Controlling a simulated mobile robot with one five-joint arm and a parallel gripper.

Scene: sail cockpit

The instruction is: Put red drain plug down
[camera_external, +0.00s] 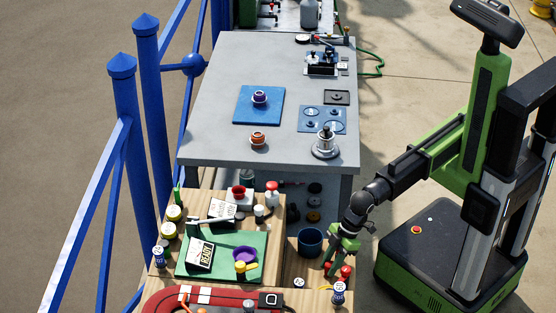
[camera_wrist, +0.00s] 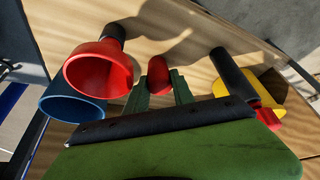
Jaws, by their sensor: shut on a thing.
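My gripper (camera_external: 335,264) hangs low at the right side of the wooden bench in the external view. In the wrist view its two green fingers (camera_wrist: 160,86) are shut on the red drain plug (camera_wrist: 158,70), a small rounded red piece between the tips. The wooden surface shows behind the plug; I cannot tell whether the plug touches it. In the external view small red pieces (camera_external: 346,270) show close to the fingertips, and I cannot tell which one is the plug.
In the wrist view a red cup (camera_wrist: 98,72) and a blue cup (camera_wrist: 70,108) are left of the fingers; a yellow piece (camera_wrist: 262,90) is right. A dark blue pot (camera_external: 310,240) stands near my gripper. A green mat (camera_external: 190,270) with items lies left. The grey table (camera_external: 210,140) is beyond.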

